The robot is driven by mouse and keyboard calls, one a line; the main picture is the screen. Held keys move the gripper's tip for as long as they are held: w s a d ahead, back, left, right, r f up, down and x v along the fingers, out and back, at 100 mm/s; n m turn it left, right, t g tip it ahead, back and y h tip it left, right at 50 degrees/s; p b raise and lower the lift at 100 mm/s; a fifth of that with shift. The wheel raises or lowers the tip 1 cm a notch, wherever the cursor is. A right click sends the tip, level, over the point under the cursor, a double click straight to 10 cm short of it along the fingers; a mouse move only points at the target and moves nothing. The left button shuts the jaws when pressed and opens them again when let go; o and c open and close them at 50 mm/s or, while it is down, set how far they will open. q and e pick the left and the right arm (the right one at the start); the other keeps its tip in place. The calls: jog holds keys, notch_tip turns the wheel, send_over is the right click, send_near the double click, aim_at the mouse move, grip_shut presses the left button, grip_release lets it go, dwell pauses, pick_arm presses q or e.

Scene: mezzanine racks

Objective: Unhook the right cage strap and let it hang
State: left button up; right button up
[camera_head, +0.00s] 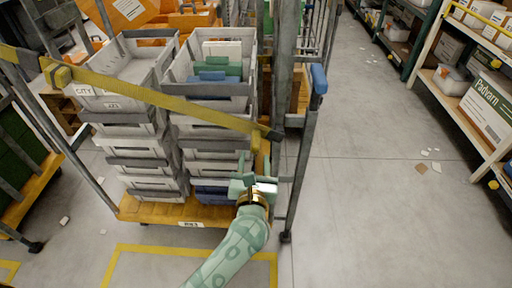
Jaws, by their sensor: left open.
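The yellow cage strap (165,98) runs taut across the front of the roll cage, sloping down from a yellow fitting at the upper left to a dark end piece (276,136) at the right. That end is close to the cage's right front post (302,150); I cannot tell exactly how it is attached. My left gripper (253,183), pale green with a gold ring at the wrist, is open and empty. It appears below the strap's right end, in front of the lower crates and left of the post. My right gripper is not in view.
Stacked grey crates (130,150) fill the cage on its orange base (150,211). Shelving with boxes (488,105) lines the right side. The aisle floor (375,190) between is mostly clear, with small scraps.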

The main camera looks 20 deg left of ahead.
aim_at(255, 153)
pick_arm(q)
jog(key=b+x, duration=0.1)
jog(key=x, duration=0.4)
jog(key=shift+w+a, duration=0.1)
jog(key=shift+w, duration=0.3)
jog(key=shift+f, duration=0.1)
grip_shut()
